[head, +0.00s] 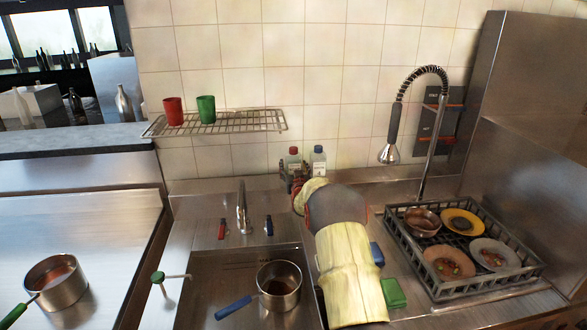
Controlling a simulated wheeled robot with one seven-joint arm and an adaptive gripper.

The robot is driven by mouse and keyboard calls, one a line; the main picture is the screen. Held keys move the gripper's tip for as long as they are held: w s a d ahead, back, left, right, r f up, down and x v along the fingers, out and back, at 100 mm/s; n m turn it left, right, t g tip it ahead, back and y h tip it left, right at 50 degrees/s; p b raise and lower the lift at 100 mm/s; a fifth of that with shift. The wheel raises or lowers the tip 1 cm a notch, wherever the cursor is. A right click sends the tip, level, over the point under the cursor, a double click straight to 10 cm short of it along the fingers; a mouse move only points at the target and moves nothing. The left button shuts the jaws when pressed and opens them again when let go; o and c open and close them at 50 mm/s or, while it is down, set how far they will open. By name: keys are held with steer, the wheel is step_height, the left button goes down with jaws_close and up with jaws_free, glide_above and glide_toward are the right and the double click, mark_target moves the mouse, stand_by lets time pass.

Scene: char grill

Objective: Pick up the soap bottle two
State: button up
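Two small bottles stand side by side against the tiled wall behind the sink. One is a bottle with a red cap (294,159), on the left. The other is a pale bottle with a dark label and a blue-grey cap (318,160), on the right. I cannot tell which is soap bottle two. My gripper (288,178) is at the end of my yellow-sleeved arm, in front of and just below the red-capped bottle. Its dark fingers are small and partly overlap the bottle's lower part. I cannot tell whether they touch it. Both bottles' bases are hidden.
A faucet (242,210) stands left of my gripper, above a sink (215,277) with a blue-handled pot (279,285). A wire shelf (240,122) with red and green cups hangs above left. A spray faucet (425,160) and dish rack (455,292) stand right.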

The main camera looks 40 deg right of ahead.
steer(key=c, duration=1.3)
steer(key=shift+r, duration=0.15)
